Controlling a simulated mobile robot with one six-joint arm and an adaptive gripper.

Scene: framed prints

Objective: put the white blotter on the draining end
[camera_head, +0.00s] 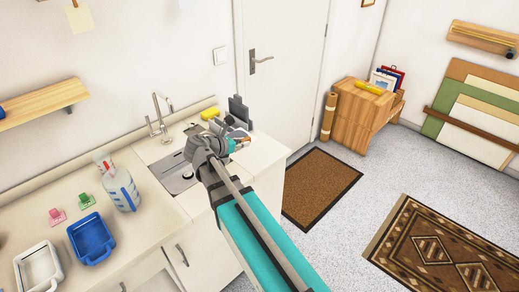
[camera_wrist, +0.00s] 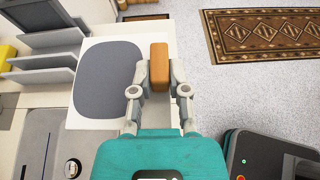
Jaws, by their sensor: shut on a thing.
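My gripper (camera_wrist: 158,80) is shut on an orange-brown block (camera_wrist: 159,60). The block is at the outer edge of the counter's end, beside a grey rounded mat (camera_wrist: 108,85). Whether it touches the counter cannot be told. I see no plainly white blotter; any white face of the held block is hidden. The draining end (camera_head: 264,152) is the pale counter past the sink (camera_head: 175,176).
A dark upright rack (camera_head: 239,111) and a yellow sponge (camera_head: 211,112) stand at the back of the counter. A bottle (camera_head: 121,190), a blue tray (camera_head: 91,242) and a white tray (camera_head: 37,270) are on the left. The floor beyond the counter's end is open, with a brown mat (camera_head: 318,187).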

